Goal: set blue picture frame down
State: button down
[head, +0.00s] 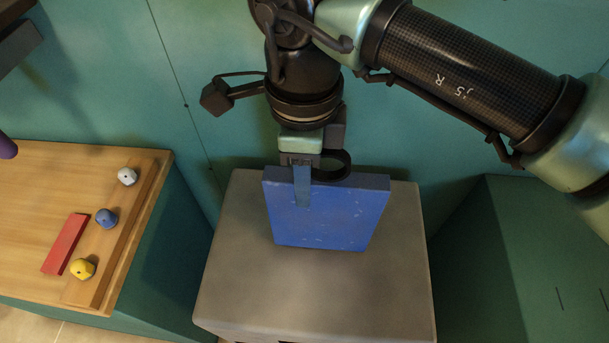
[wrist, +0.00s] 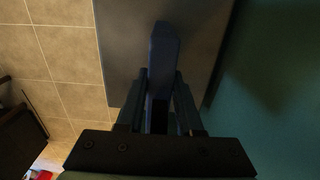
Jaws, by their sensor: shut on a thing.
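The blue picture frame (head: 335,218) is a flat blue square held upright by its top edge in the head view. My gripper (head: 302,180) is shut on that top edge, with one finger showing on the near face. In the wrist view the frame (wrist: 163,45) appears edge-on as a dark bluish slab between the two fingers of my gripper (wrist: 161,88). Under it is a grey box-like stand (head: 310,295) with a flat top. I cannot tell whether the frame's lower edge touches the stand.
To the left, a wooden-topped table (head: 50,170) holds a red block (head: 65,244) and small white, blue and yellow pieces. A green wall stands close behind the grey stand. A dark green block (head: 500,260) is at the right. The stand's front top is clear.

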jog(key=shift+f, duration=0.35)
jog(key=shift+f+b, duration=0.15)
jog(key=shift+b, duration=0.15)
jog(key=c, duration=0.6)
grip_release()
jog(key=shift+o, duration=0.2)
jog(key=shift+r, duration=0.2)
notch_tip(320, 180, up, 12)
jog(key=shift+r+p, duration=0.1)
jog(key=shift+p, duration=0.65)
